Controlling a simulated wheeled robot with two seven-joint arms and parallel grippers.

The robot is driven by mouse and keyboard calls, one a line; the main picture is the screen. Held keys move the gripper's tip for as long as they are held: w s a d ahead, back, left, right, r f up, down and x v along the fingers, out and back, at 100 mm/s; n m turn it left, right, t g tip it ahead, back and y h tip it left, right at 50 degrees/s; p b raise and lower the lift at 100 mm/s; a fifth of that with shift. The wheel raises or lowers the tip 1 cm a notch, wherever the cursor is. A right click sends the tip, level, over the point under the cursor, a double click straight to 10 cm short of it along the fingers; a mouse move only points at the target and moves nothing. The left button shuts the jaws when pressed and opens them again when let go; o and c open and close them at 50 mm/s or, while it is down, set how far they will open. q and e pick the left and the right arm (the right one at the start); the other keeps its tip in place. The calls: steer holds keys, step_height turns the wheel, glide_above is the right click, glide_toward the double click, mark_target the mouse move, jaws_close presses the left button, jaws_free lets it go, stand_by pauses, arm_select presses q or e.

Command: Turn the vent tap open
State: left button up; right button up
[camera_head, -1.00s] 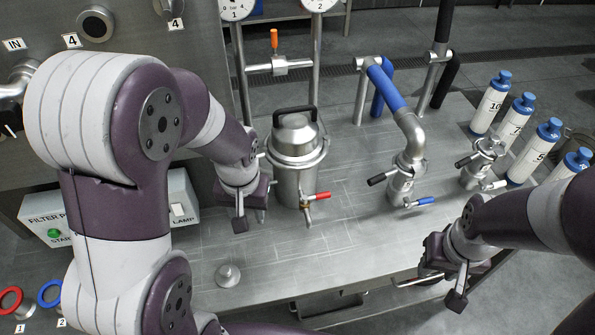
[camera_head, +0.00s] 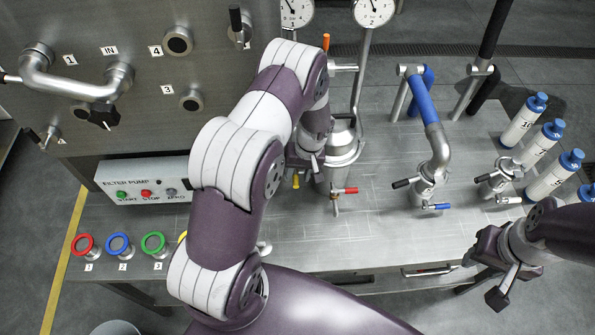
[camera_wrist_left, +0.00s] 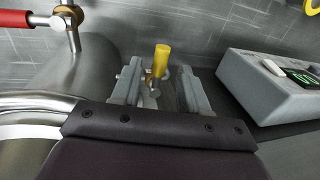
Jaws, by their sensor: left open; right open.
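A small tap with a yellow handle (camera_head: 295,181) shows low beside the steel jacketed vessel (camera_head: 343,148). In the left wrist view the yellow handle (camera_wrist_left: 161,60) stands up between the fingers of my left gripper (camera_wrist_left: 160,88), which is open. I cannot tell whether either finger touches it. In the head view my left gripper (camera_head: 305,164) is at the vessel's left side, partly hidden by its own wrist. No label names the vent tap; a tap with an orange handle (camera_head: 326,42) stands behind the vessel. My right gripper (camera_head: 485,270) is open and empty at the table's front right.
A red-handled tap (camera_head: 345,190) sticks out at the vessel's front, close to my left gripper. The filter pump box (camera_head: 145,181) stands left. The table middle is clear.

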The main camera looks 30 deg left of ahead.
arm_select(q)
steer(key=shift+s+a+f, duration=0.15)
steer(key=shift+f, duration=0.65)
jaws_close()
arm_select(e)
steer(key=shift+r, duration=0.2)
